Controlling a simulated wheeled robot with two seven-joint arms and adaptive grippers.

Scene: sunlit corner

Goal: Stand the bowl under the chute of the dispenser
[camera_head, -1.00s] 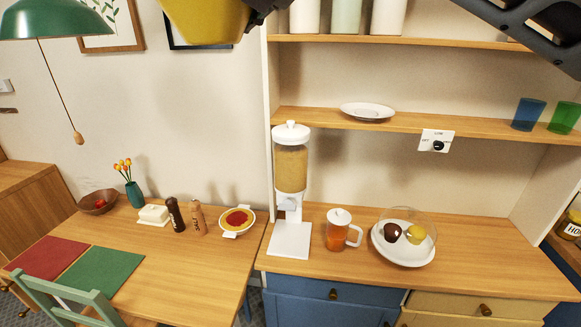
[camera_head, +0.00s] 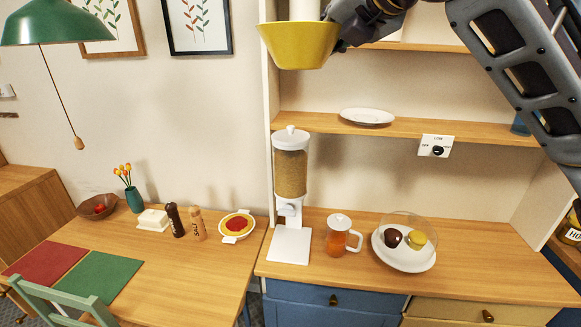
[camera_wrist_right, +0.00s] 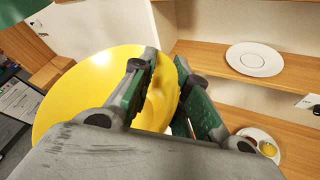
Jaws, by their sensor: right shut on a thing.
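The yellow bowl (camera_head: 300,46) is held high at the top of the head view, upright, in front of the shelf unit. My right gripper (camera_head: 338,22) is shut on its right side; in the right wrist view the bowl (camera_wrist_right: 85,92) sits with its wall between the green-padded fingers (camera_wrist_right: 165,95). The dispenser (camera_head: 291,172) stands on the counter's left end, with a clear grain-filled hopper, a white chute (camera_head: 289,208) and a white base plate (camera_head: 289,246). The base plate is bare, and the bowl is well above the dispenser. My left gripper is not in view.
A lidded glass jug (camera_head: 338,236) of amber drink stands just right of the base plate. A domed plate (camera_head: 403,258) of muffins is further right. A shelf (camera_head: 390,125) with a white plate overhangs the counter (camera_head: 470,265). Pepper and salt mills stand on the table left.

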